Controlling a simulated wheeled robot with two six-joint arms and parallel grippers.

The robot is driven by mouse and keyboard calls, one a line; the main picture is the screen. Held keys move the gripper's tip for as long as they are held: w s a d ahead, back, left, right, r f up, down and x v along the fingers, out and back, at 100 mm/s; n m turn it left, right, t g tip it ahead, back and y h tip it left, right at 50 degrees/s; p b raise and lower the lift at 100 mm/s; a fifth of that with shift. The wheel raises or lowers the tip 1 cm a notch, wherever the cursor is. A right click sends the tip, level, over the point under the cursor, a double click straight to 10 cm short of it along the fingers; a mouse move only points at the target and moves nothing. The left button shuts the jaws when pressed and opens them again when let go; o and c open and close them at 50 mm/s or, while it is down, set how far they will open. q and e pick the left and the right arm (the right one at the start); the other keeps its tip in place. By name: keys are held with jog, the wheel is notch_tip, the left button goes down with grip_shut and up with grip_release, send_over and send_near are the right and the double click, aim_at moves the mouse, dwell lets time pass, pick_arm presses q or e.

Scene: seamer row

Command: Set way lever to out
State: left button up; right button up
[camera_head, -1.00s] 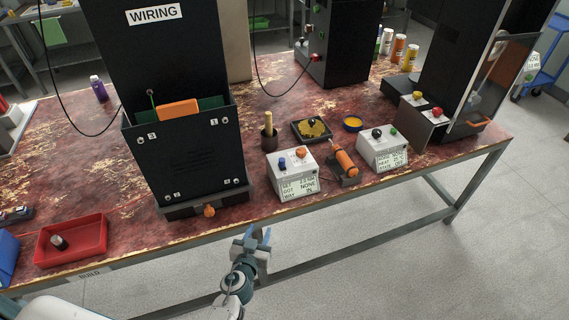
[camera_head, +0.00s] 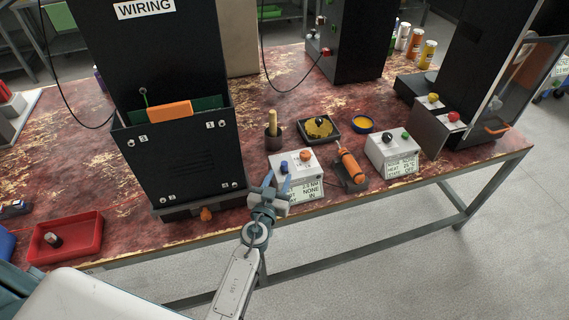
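A white control box (camera_head: 301,168) stands near the table's front edge. It has a blue knob (camera_head: 284,167) and an orange knob (camera_head: 305,155) on top. I cannot tell which control is the way lever. The front label (camera_head: 308,191) is partly hidden by my gripper; its visible lines read 2.0 NM, NONE and IN. My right gripper is not in view.
The black WIRING cabinet (camera_head: 185,160) rises at left. A red tray (camera_head: 65,238) lies at front left.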

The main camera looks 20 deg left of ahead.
aim_at(283, 168)
pick_arm(q)
jog(key=w, duration=0.6)
jog(key=shift+w+f, duration=0.15)
jog(key=shift+c, duration=0.2)
